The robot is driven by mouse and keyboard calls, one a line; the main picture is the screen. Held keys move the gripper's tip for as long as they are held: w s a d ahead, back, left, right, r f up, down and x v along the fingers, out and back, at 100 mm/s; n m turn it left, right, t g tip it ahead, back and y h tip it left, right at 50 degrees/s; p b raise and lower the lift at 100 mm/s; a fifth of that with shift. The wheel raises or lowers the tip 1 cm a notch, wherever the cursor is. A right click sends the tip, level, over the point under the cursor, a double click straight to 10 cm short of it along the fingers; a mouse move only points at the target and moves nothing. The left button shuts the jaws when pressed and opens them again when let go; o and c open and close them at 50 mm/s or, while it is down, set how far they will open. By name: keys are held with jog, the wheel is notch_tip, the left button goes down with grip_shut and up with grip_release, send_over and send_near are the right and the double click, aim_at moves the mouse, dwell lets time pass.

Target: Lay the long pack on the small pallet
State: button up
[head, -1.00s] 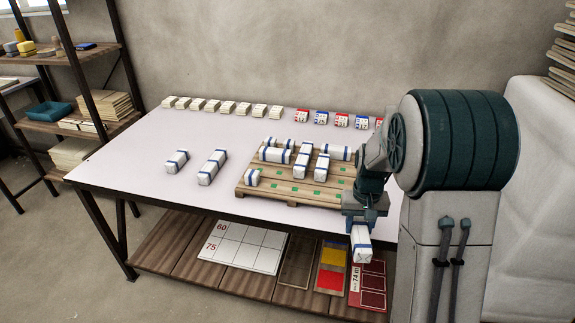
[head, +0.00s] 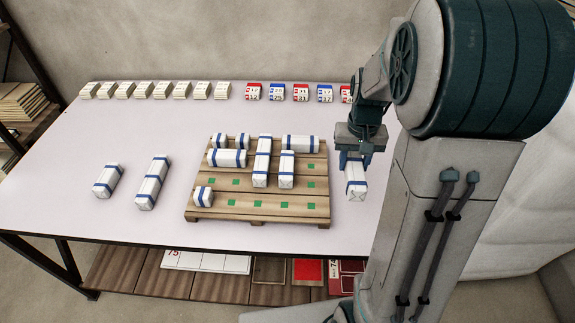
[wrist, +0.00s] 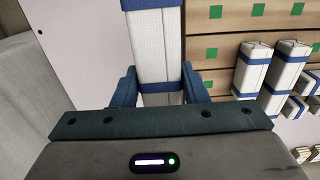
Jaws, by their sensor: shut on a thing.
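My gripper (head: 353,160) is shut on a white pack with blue bands (head: 355,184), which hangs below it just right of the pallet. In the wrist view the held pack (wrist: 158,48) lies between both fingers and runs off the top edge, so its full length is hidden. The small wooden pallet (head: 262,213) lies on the table with several white, blue-banded packs and green square marks on it. Its front row holds one short pack (head: 204,196) at the left; the green marks right of it are bare. The pallet also shows in the wrist view (wrist: 222,65).
A shorter pack (head: 108,181) and a longer pack (head: 152,182) lie on the table (head: 60,195) left of the pallet. Cream blocks (head: 144,90) and red and blue calendar blocks (head: 276,92) line the back.

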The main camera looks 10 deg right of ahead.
send_over(311, 185)
notch_tip(311, 185, down, 6)
jog(key=shift+d+r, duration=0.1)
jog(key=shift+f, duration=2.1)
jog(key=shift+f, duration=0.2)
jog(key=o, duration=0.8)
jog(key=shift+r, duration=0.15)
